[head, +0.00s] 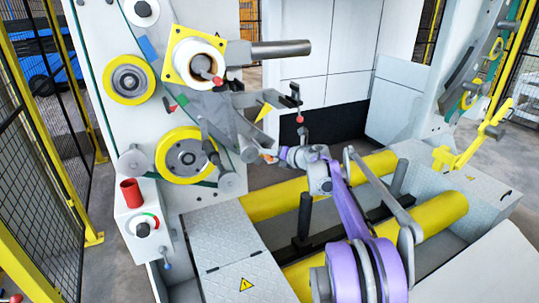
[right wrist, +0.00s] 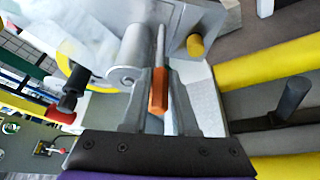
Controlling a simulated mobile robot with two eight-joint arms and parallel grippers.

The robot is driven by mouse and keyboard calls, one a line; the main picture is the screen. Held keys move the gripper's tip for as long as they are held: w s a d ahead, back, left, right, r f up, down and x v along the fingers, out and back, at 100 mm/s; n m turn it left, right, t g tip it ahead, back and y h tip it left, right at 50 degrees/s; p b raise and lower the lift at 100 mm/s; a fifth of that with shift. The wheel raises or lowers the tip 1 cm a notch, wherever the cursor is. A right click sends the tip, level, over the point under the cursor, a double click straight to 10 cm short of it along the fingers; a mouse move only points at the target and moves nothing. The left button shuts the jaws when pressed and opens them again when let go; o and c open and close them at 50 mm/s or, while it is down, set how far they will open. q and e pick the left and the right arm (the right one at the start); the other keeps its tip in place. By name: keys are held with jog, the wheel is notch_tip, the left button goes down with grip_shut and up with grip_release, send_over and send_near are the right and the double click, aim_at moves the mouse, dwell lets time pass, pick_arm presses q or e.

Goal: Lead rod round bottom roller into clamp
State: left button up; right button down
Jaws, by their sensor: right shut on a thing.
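My right gripper (head: 270,156) reaches in from the lower right to the front of the white machine panel. In the right wrist view its two grey fingers (right wrist: 158,105) are shut on the rod (right wrist: 158,92), which has an orange grip part and a thin grey shaft. The shaft points up the picture, just right of a grey roller (right wrist: 132,55). Whether rod and roller touch, I cannot tell. In the head view small grey rollers show near the gripper, one lower left (head: 228,181) and one closer (head: 250,155). I cannot tell which part is the clamp. My left gripper is out of view.
A large yellow-rimmed wheel (head: 186,155) and a smaller one (head: 129,80) sit on the panel. A black lever with a red knob (head: 298,108) stands above the gripper. Yellow horizontal rollers (head: 290,194) lie below. A red cup-like part (head: 131,193) tops the control box.

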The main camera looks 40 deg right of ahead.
pick_arm(q)
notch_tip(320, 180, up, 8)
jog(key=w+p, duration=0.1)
jog(key=p, duration=0.6)
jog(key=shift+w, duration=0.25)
pick_arm(e)
jog(key=s+d+r, duration=0.1)
jog(key=d+r, duration=0.2)
jog(key=r, duration=0.7)
jog(key=shift+d+r, duration=0.25)
jog(key=shift+d, duration=0.1)
jog(key=shift+s, duration=0.1)
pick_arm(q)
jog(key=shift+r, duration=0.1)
pick_arm(e)
jog(key=shift+r, duration=0.1)
